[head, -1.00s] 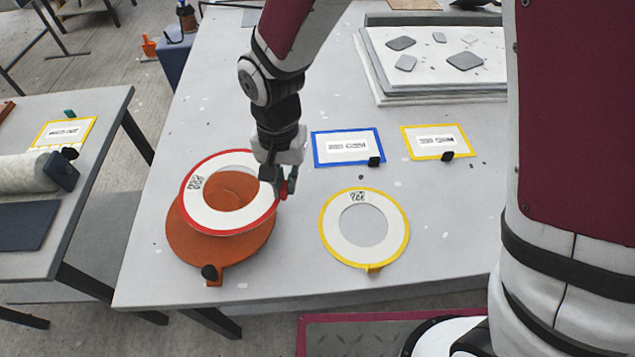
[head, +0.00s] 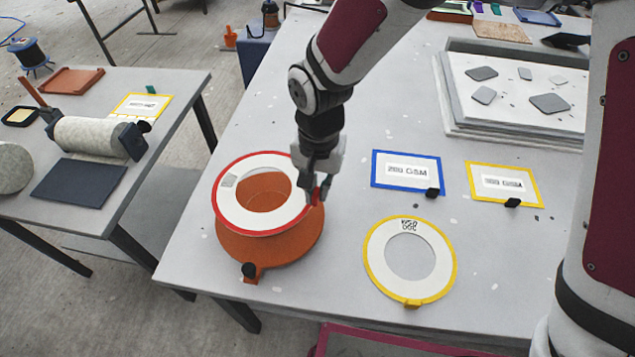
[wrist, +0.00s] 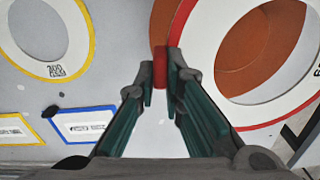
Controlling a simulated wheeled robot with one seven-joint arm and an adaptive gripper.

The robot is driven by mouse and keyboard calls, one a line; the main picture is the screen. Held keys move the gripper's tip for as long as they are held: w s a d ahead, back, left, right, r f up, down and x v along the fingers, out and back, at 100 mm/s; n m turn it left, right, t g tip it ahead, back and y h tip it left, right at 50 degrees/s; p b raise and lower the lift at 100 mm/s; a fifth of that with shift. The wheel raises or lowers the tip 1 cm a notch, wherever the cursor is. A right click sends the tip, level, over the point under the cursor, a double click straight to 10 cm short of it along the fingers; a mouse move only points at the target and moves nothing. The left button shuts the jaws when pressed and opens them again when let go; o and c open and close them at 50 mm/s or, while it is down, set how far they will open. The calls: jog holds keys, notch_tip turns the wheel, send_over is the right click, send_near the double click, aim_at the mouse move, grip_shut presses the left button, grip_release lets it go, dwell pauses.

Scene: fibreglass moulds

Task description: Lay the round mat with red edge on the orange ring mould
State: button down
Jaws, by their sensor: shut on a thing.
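The round mat with red edge (head: 232,212), a white ring with an open centre, is in my gripper (head: 318,196). My gripper is shut on the red tab at the mat's right side; the tab shows between the fingers in the wrist view (wrist: 160,68). The orange ring mould (head: 285,246) lies on the table under the mat, a disc with a black knob at its front. In the head view the mat overlaps the mould and sits offset toward its back left. It looks raised above the mould, but the gap is hard to judge.
A round mat with yellow edge (head: 375,262) lies right of the mould. A blue-framed card (head: 375,170) and a yellow-framed card (head: 478,187) lie behind it. A grey tray (head: 455,110) with flat pieces is at the back right. A side table (head: 90,213) stands left across a gap.

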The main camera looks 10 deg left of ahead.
aim_at(317, 222)
jog(key=shift+f+b, duration=2.2)
jog(key=shift+f, duration=2.35)
jog(key=shift+f, duration=0.25)
jog(key=c, duration=1.6)
grip_release()
notch_tip(317, 222, up, 12)
jog(key=shift+d, duration=0.1)
